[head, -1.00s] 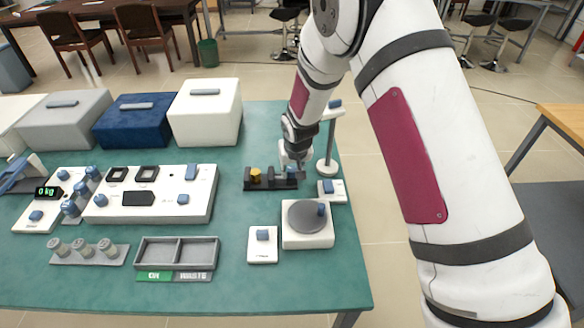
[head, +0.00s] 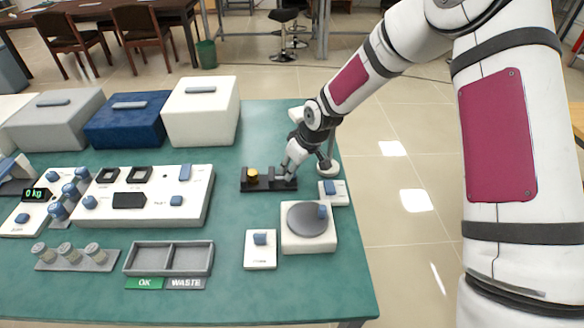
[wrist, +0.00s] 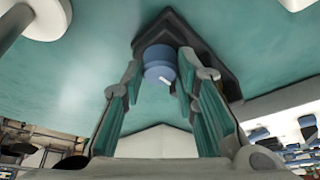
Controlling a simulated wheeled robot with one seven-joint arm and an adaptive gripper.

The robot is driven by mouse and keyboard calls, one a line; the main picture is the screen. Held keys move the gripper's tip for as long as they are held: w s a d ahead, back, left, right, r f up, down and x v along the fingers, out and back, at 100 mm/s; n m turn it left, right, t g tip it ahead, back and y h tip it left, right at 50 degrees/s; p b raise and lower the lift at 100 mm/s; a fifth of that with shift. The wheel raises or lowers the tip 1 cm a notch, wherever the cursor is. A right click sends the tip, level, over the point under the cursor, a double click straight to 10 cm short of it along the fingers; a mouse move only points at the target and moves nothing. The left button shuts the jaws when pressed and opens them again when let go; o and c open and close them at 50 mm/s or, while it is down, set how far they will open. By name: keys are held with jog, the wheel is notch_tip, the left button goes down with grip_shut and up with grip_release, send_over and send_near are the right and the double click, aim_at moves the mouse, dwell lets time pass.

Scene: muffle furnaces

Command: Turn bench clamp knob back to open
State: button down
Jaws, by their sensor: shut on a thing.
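The bench clamp (head: 259,187) is a dark block near the right end of the green bench, with a yellow round piece (head: 252,176) on its left part and a grey upright jaw. In the wrist view the clamp knob (wrist: 160,63) is a blue cylinder with a white mark, set against the dark clamp body (wrist: 205,58). My gripper (head: 285,170) is at the right end of the clamp, its fingers closed on either side of the knob. In the head view the knob is hidden by the gripper.
A round-based stand (head: 328,167) is just right of my gripper. A white control panel (head: 140,215) lies left. Bench behind the clamp is clear.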

dwell(0.3)
jog(key=c, duration=1.2)
grip_release()
jog(key=shift+c, duration=0.2)
jog(key=shift+r, duration=0.15)
jog(key=s+d, duration=0.5)
jog(key=d, duration=0.1)
jog(key=s+d, duration=0.3)
jog(key=shift+s+r, duration=0.35)
jog(key=shift+r, duration=0.1)
